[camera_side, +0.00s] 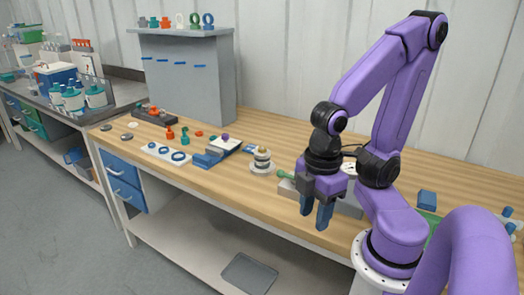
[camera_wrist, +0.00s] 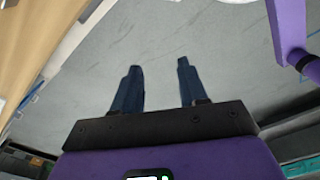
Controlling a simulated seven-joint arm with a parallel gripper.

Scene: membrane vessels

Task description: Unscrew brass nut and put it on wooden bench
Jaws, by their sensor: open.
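The wooden bench (camera_side: 240,188) runs across the side view. On it stands a small round vessel (camera_side: 262,160) with a pale base and stacked pale and yellowish rings. A brass nut cannot be told apart on it at this size. My gripper (camera_side: 315,214) points down near the bench's front edge, to the right of the vessel and apart from it. Its two blue fingers are open with nothing between them. In the wrist view, the open fingers (camera_wrist: 158,68) are over grey floor, and the vessel is not recognisable there.
A grey block (camera_side: 345,203) with a green-tipped part lies behind my gripper. Blue blocks (camera_side: 208,159), a white strip with blue rings (camera_side: 165,153) and small orange and green parts lie left of the vessel. A grey panel (camera_side: 190,80) stands behind. Bare wood lies along the front.

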